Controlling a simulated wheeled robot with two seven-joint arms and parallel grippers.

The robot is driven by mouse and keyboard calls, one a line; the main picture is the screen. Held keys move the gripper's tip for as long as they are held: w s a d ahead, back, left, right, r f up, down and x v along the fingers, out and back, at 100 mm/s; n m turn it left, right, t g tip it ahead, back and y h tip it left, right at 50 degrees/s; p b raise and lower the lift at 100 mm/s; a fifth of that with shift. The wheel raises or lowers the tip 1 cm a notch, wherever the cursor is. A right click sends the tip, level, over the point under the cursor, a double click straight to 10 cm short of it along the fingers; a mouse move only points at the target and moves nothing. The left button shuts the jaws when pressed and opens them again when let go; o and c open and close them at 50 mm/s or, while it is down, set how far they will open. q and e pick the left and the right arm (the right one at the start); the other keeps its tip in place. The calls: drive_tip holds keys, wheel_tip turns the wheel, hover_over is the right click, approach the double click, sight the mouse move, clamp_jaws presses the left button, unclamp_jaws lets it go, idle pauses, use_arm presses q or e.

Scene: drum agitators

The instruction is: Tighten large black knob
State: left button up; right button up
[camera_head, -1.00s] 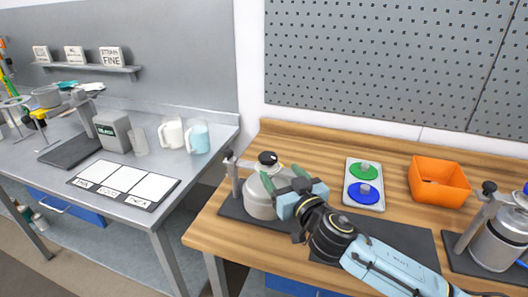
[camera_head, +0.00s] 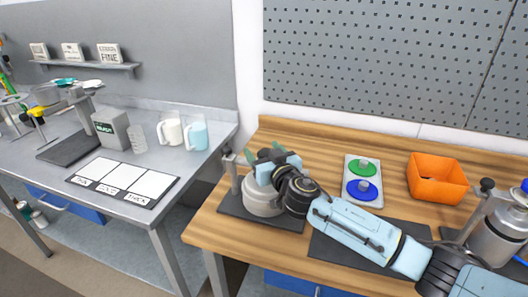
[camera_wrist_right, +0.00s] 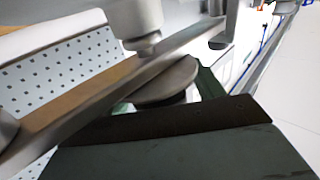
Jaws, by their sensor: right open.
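A silver drum agitator (camera_head: 258,203) stands on a dark base near the left end of the wooden bench. My right gripper (camera_head: 263,152) is open above it, its green fingertips raised over the top and spread apart. A second agitator (camera_head: 497,238) with a black knob (camera_head: 487,186) stands at the right. My left gripper is out of view.
An orange bin (camera_head: 437,180) stands further right. A perforated panel rises behind. A metal table (camera_head: 120,150) with mugs stands left.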

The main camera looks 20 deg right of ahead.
drive_tip(key=c, duration=1)
